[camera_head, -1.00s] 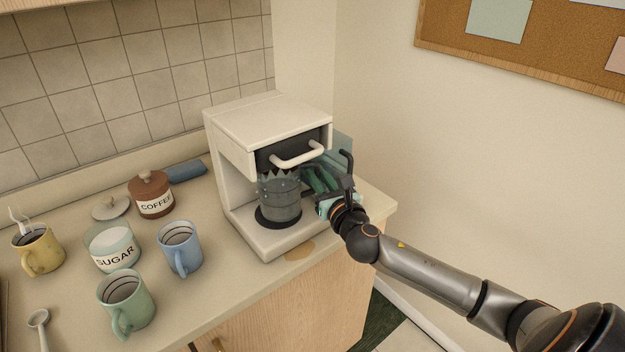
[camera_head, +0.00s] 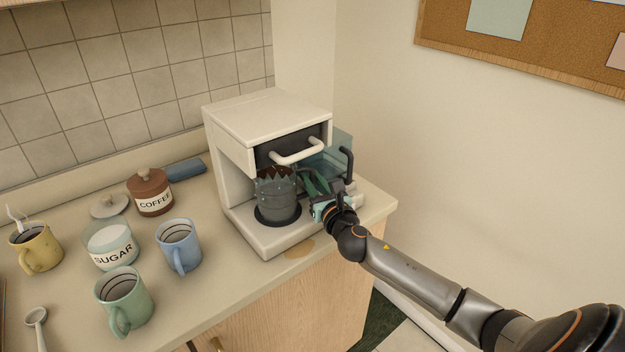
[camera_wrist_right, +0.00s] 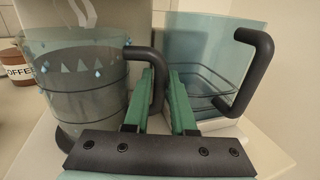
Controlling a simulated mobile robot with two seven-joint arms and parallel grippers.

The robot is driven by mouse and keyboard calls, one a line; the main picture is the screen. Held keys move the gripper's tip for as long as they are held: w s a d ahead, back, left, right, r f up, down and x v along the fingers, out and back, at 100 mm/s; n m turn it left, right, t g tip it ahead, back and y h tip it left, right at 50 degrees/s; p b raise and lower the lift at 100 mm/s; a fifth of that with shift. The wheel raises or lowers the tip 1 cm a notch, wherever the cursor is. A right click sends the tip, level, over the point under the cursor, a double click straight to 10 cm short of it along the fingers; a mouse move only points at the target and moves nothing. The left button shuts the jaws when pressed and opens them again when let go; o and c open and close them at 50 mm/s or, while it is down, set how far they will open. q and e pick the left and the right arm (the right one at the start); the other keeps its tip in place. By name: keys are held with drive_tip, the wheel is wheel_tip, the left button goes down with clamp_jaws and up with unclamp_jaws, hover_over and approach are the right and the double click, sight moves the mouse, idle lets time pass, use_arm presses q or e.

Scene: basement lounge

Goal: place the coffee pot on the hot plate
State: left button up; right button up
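The coffee pot (camera_head: 277,197) is a grey-tinted glass jug with a jagged band near its rim and a black handle. It stands upright over the round black hot plate (camera_head: 262,221) at the base of the white coffee maker (camera_head: 262,118), and appears to rest on it. In the right wrist view the pot (camera_wrist_right: 85,98) is on the left, with its handle (camera_wrist_right: 158,72) between my green fingers. My right gripper (camera_head: 316,186) is just right of the pot; its fingers (camera_wrist_right: 160,85) are apart, with a gap beside the handle. My left gripper is not in view.
A bluish clear container (camera_head: 333,150) with a black handle stands close behind my right gripper. Mugs, including a blue one (camera_head: 179,246), a sugar jar (camera_head: 110,246) and a coffee jar (camera_head: 150,192) stand left on the counter. A wall is at the right.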

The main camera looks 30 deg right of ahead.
drive_tip(key=shift+o, duration=0.3)
drive_tip(key=shift+r, duration=0.15)
drive_tip(key=shift+s, duration=0.25)
drive_tip(key=v, duration=1.1)
drive_tip(key=s+a+f+m+g+y, duration=0.1)
drive_tip(key=s+a+f+m+g, duration=0.25)
drive_tip(key=f+m, duration=0.45)
drive_tip(key=s+a+f+m+g+y, duration=0.2)
drive_tip(key=s+a+f+m, duration=0.3)
drive_tip(key=f, duration=0.6)
drive_tip(key=s+a+f+m+g+y, duration=0.3)
drive_tip(key=s+a+f+m, duration=0.7)
drive_tip(key=m, duration=0.8)
drive_tip(key=shift+s+b, duration=0.3)
drive_tip(key=shift+s, duration=0.2)
